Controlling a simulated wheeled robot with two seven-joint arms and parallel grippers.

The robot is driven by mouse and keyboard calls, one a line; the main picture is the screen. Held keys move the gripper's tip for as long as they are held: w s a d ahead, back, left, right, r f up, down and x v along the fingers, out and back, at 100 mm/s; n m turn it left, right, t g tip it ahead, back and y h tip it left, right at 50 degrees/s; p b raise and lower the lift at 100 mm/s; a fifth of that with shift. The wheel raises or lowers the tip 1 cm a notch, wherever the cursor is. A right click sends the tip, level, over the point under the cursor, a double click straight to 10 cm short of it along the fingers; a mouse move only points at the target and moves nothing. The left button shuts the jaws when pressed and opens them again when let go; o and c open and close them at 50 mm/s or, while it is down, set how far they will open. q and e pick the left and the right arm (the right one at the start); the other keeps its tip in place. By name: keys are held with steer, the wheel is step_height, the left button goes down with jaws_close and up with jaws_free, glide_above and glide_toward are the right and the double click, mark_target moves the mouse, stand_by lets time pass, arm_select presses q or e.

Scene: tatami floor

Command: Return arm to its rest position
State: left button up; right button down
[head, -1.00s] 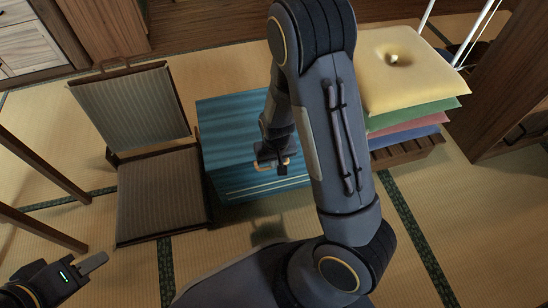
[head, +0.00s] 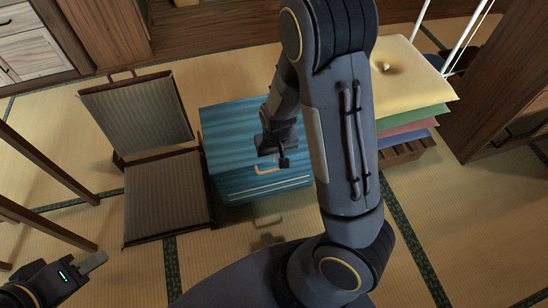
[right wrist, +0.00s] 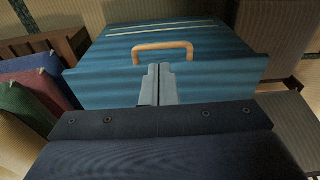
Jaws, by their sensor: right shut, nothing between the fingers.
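My right arm reaches forward through the middle of the head view. Its gripper (head: 283,160) hangs in front of a blue chest (head: 232,122) with a wooden handle (head: 268,169). In the right wrist view the two grey fingers (right wrist: 159,84) are together with nothing between them. The blue chest (right wrist: 95,76) and its curved handle (right wrist: 162,46) lie beyond the fingertips. I cannot tell the exact gap to the chest. My left gripper (head: 93,262) is at the lower left of the head view, over the mat floor, and whether it is open is unclear.
A legless floor chair (head: 168,195) stands left of the chest. Stacked cushions (head: 412,85) on a slatted wooden base (head: 400,154) stand to the right. Wooden cabinets line the back and right. Tatami floor (head: 215,262) is clear in front of the chest.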

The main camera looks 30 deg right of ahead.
steer(key=r, duration=0.2)
steer(key=s+r+p, duration=0.1)
steer(key=r, duration=0.1)
steer(key=shift+r, duration=0.2)
steer(key=shift+a, duration=0.1)
steer(key=s+a+r+n+t+y, duration=0.1)
steer(key=s+a+r+t+y, duration=0.1)
steer(key=s+r, duration=0.7)
steer(key=s+a+r+t+y, duration=0.1)
steer(key=s+r+t+y, duration=0.1)
steer(key=s+r, duration=0.7)
step_height(320, 180, up, 30)
steer(key=w+p, duration=0.2)
steer(key=p, duration=2.6)
steer(key=shift+a+p, duration=0.25)
steer(key=shift+p, duration=0.05)
